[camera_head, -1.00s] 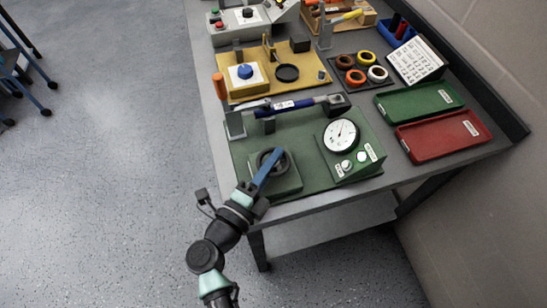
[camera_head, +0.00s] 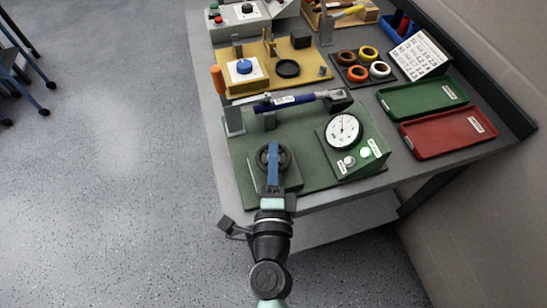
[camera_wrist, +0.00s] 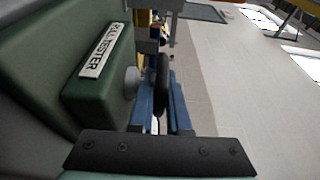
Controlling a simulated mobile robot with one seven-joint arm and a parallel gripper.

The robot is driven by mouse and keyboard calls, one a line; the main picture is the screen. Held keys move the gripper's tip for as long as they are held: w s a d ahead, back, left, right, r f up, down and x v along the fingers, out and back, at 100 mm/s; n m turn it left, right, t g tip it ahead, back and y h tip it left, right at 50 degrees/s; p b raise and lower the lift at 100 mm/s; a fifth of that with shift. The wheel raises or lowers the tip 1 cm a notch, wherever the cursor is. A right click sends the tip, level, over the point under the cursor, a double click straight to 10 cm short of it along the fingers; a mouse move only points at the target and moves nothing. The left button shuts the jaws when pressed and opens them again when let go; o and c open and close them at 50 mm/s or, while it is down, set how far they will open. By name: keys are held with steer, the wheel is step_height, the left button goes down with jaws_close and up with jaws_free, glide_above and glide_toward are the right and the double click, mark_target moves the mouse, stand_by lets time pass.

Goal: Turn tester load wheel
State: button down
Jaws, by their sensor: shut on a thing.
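The load wheel (camera_head: 262,156) is a dark spoked ring on a green block at the front left of the green tester base (camera_head: 312,178). My gripper (camera_head: 273,152) reaches it from the table's front edge, with its blue fingers over the wheel and hiding part of it. In the wrist view the black wheel rim (camera_wrist: 163,84) shows edge-on between the two blue fingers (camera_wrist: 161,110), which are shut on it. The white dial gauge (camera_head: 343,130) stands to the right on a sloped green housing; its reading is too small to tell. A pale green lamp (camera_head: 365,152) shows below it.
Green (camera_head: 420,97) and red (camera_head: 447,136) trays sit at the right. A yellow board (camera_head: 290,70) stands farther back.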

steer(key=shift+a+f+n+y+b, duration=0.1)
steer(key=shift+f+n+y+b, duration=0.05)
steer(key=shift+n+y+b, duration=0.65)
steer(key=shift+y+b, duration=0.6)
steer(key=shift+b, duration=0.25)
steer(key=shift+f+n+g+y+b, duration=0.15)
steer(key=shift+n+g+y+b, duration=0.3)
steer(key=shift+b, duration=0.65)
steer(key=n+y+b, duration=0.1)
steer(key=y+b, duration=0.1)
steer(key=n+g+y+b, duration=0.1)
steer(key=n+y+b, duration=0.1)
steer(key=shift+d, duration=0.2)
steer(key=n+g+y, duration=0.2)
steer(key=r+n+g+y+b, duration=0.1)
steer(key=n+g+y, duration=0.1)
steer(key=y, duration=0.1)
steer(key=shift+w+g+y, duration=0.1)
steer(key=shift+g+y, duration=0.15)
steer(key=shift+y, duration=0.1)
steer(key=n+g+y, duration=0.2)
steer(key=n+g, duration=0.1)
steer(key=g, duration=0.1)
steer(key=n+g+y+b, duration=0.1)
steer(key=n+g, duration=0.2)
steer(key=shift+a+f+g+y+b, duration=0.1)
steer(key=shift+f+g+y+b, duration=0.05)
steer(key=shift+g+y+b, duration=0.2)
steer(key=shift+g, duration=0.25)
